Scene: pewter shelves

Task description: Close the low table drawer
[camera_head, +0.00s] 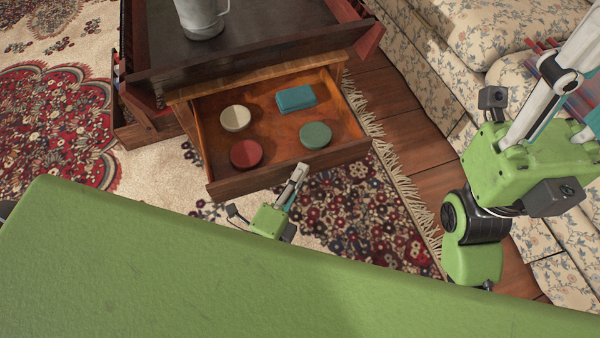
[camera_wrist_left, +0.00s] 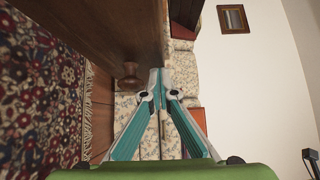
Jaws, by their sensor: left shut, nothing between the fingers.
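The low table (camera_head: 257,62) has its drawer (camera_head: 289,168) pulled out toward me in the head view. In the drawer lie a beige round tin (camera_head: 235,118), a red round tin (camera_head: 246,154), a green round tin (camera_head: 315,135) and a teal box (camera_head: 296,98). My left gripper (camera_head: 300,172) is shut and empty, its tips close to the outer face of the drawer front. The left wrist view shows the shut fingertips (camera_wrist_left: 157,74) beside the wooden front, near a round knob (camera_wrist_left: 130,76). Contact cannot be told. My right gripper (camera_head: 578,92) is spread open at the right, its tips cut off.
A grey metal mug (camera_head: 202,18) stands on the tabletop. A floral sofa (camera_head: 440,68) runs along the right. Patterned rugs (camera_head: 50,120) cover the floor, with a fringe (camera_head: 395,170) beside bare boards. A green surface fills the lower foreground.

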